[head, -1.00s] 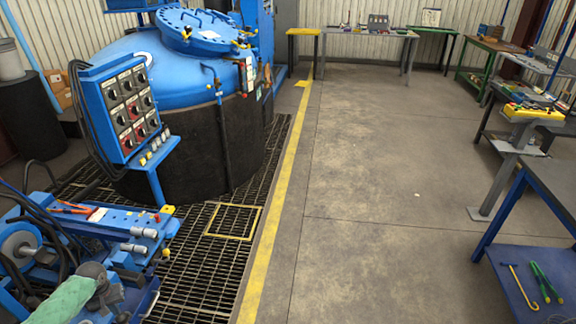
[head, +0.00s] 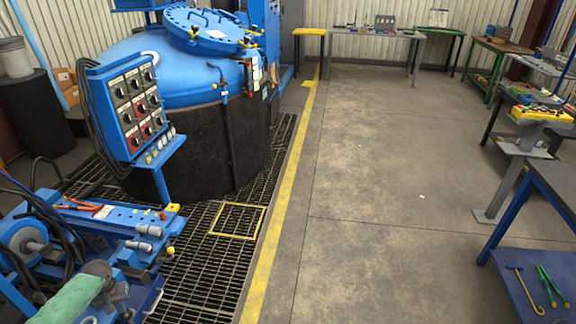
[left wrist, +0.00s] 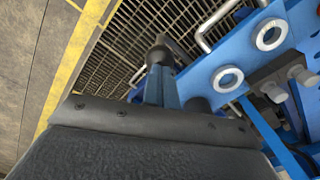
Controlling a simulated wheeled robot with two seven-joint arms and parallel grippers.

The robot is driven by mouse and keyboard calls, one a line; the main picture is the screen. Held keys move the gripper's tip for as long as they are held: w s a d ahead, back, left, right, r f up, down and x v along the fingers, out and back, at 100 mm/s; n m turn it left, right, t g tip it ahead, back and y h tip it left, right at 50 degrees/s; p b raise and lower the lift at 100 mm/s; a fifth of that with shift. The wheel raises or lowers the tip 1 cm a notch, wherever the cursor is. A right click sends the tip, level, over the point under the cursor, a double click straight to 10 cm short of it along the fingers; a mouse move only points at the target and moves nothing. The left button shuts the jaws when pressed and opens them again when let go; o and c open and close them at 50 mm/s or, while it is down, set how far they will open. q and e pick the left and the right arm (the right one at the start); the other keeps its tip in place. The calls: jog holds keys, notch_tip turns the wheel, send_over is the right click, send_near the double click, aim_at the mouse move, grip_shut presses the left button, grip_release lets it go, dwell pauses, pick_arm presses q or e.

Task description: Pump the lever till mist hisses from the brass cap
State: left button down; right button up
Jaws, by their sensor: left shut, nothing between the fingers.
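A blue bench unit (head: 100,213) at the lower left of the head view carries grey cylinders (head: 148,231) and yellow fittings (head: 171,250). I cannot tell which part is the pump lever or the brass cap, and no mist shows. My left gripper (head: 118,291) is low at the left, by the near part of this unit. In the left wrist view its fingers (left wrist: 160,62) are together and empty, over the floor grating. The blue unit with pale ring-ended cylinders (left wrist: 228,78) stands to their right. My right gripper is not in view.
A blue-lidded furnace (head: 185,75) with a control panel (head: 137,108) stands behind the unit. Floor grating (head: 190,270) with a yellow-framed hatch runs beside it. A workbench (head: 540,190) stands at the right.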

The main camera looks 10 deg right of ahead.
pick_arm(q)
jog(key=shift+f, duration=0.65)
notch_tip(320, 180, down, 10)
jog(key=s+d+b, duration=0.1)
jog(key=d+b, duration=0.1)
jog(key=b, duration=0.2)
jog(key=r+p, duration=0.3)
jog(key=a+r+p, duration=0.1)
jog(key=r+p, duration=0.2)
jog(key=r, duration=0.1)
jog(key=w+a+r+p, duration=0.1)
jog(key=r+p, duration=0.2)
jog(key=shift+r+p, duration=0.2)
jog(key=shift+p, duration=0.1)
jog(key=shift+f, duration=0.1)
